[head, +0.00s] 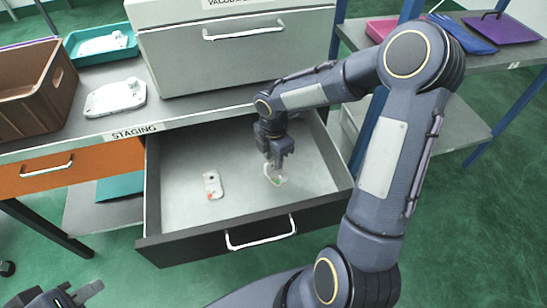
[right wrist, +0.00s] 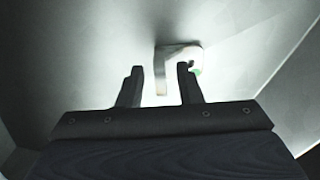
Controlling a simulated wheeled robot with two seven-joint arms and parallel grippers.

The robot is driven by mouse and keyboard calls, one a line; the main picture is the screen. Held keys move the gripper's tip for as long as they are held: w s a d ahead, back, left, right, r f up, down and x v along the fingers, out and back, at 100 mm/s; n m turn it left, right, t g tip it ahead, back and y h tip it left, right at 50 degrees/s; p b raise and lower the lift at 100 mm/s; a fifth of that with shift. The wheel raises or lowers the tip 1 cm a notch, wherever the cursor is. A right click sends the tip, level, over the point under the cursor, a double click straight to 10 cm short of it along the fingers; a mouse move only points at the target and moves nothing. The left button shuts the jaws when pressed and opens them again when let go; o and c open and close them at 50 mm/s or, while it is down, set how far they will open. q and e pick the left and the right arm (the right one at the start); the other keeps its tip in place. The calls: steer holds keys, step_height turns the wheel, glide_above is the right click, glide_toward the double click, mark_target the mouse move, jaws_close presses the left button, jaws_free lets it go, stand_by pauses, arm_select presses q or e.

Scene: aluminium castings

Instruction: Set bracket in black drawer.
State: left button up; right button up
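The black drawer (head: 190,247) is pulled open below the staging shelf, with a pale floor and a white handle. A small white bracket (head: 282,180) with a green mark is in the drawer's right part, just below my right gripper (head: 273,163). In the right wrist view the L-shaped bracket (right wrist: 160,75) has one leg between the fingertips of my right gripper (right wrist: 160,76). The fingers are apart, with a gap at the left finger; the right finger overlaps the bracket's green-marked end. My left gripper (head: 76,292) is at the lower left corner, partly cut off, its opening unclear.
Another white part with a red mark (head: 213,186) lies in the drawer's left half. On the staging shelf are a large white casting (head: 115,97), a brown crate (head: 50,113) and a teal tray (head: 75,42). A closed orange drawer (head: 100,160) is to the left.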

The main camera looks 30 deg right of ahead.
mark_target(273, 158)
steer(key=s+r+m+p, duration=0.2)
steer(key=s+r+m, duration=0.2)
steer(key=r, duration=1)
steer(key=s+a+r+m+t+y, duration=0.1)
steer(key=s+a+m+t+y, duration=0.1)
steer(key=s+m, duration=0.6)
steer(key=s+a+r+m+t+y, duration=0.1)
steer(key=s+a+r+m+t, duration=0.1)
steer(key=s+m, duration=0.6)
steer(key=shift+a+r+m+t+y, duration=0.15)
steer(key=shift+a+m+t+y, duration=0.25)
steer(key=shift+m+t, duration=0.4)
